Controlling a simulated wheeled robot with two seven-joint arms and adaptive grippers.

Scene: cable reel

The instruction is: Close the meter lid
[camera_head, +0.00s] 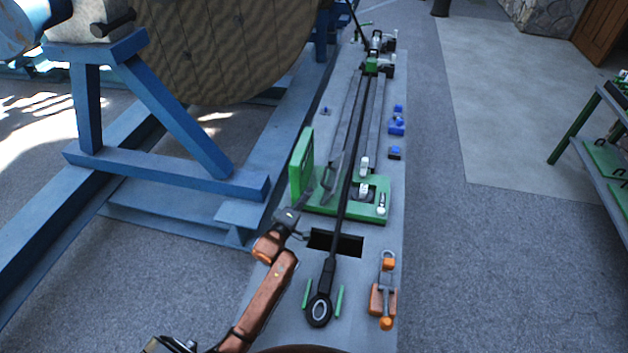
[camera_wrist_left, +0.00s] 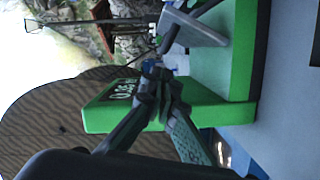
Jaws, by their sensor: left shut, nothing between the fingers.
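The green meter (camera_head: 320,205) sits on the long grey bench, with small rollers on its right part. A green upright panel (camera_head: 301,163), which looks like the raised lid, stands at its left edge. In the left wrist view this panel (camera_wrist_left: 105,112) shows a dark display with light digits. My left gripper (camera_head: 303,200) is shut and empty at the panel's near end, close to the meter. Its fingers (camera_wrist_left: 158,78) overlap the panel in the wrist view; I cannot tell whether they touch it. My right gripper is not in view.
A black cable (camera_head: 349,170) runs along the bench over the meter, ending in a loop. A dark slot (camera_head: 336,242) lies near the meter. An orange tool (camera_head: 384,292) lies at right. The blue reel stand (camera_head: 165,120) and large reel (camera_head: 220,50) stand left.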

